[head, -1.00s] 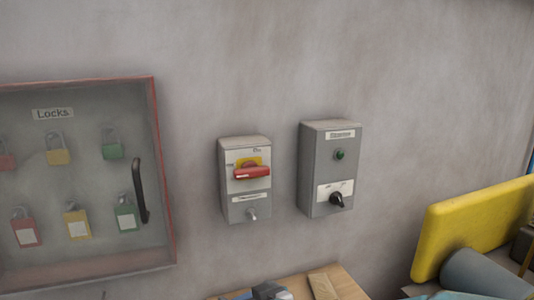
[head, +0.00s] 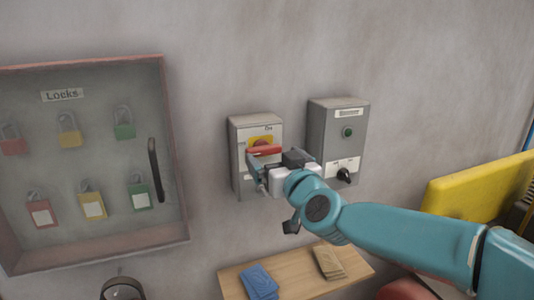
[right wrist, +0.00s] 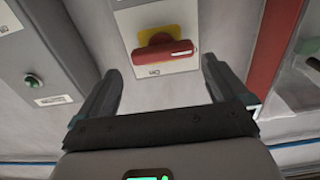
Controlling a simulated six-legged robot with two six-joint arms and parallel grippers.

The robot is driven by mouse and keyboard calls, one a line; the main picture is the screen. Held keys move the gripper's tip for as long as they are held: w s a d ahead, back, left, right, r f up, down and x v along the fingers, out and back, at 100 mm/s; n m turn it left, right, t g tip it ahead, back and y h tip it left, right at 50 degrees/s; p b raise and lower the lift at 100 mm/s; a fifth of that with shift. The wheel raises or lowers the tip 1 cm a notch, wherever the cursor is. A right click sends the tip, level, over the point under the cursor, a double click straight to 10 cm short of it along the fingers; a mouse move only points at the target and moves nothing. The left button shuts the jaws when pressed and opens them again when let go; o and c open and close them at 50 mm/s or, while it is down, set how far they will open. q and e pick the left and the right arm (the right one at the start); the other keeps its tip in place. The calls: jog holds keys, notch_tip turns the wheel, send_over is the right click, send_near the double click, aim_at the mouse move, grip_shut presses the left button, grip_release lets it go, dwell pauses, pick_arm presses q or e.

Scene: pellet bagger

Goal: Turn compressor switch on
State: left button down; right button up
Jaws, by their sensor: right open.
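A grey switch box (head: 236,164) with a red handle (head: 265,149) on a yellow plate hangs on the wall. The handle lies about level, and it also shows in the right wrist view (right wrist: 163,52). A second grey box (head: 316,143) to its right has a green lamp (head: 347,132) and a black knob (head: 344,175). My right gripper (head: 268,168) is in front of the first box, near the red handle. In the right wrist view its open fingers (right wrist: 160,68) stand apart on either side of the handle's line, with nothing between them. My left gripper is not in view.
A locks cabinet (head: 177,150) with several coloured padlocks and a black handle is on the left wall. Below the boxes, a wooden shelf (head: 295,276) holds blue (head: 259,281) and tan (head: 328,262) items. A yellow panel (head: 475,188) stands at right.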

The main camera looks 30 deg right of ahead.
aim_at(266, 151)
jog(key=x, duration=0.4)
jog(key=shift+a, duration=0.25)
jog(key=shift+w+d, duration=0.2)
jog(key=shift+w, duration=0.05)
jog(key=shift+s, duration=0.1)
jog(key=shift+a, duration=0.1)
jog(key=c, duration=0.8)
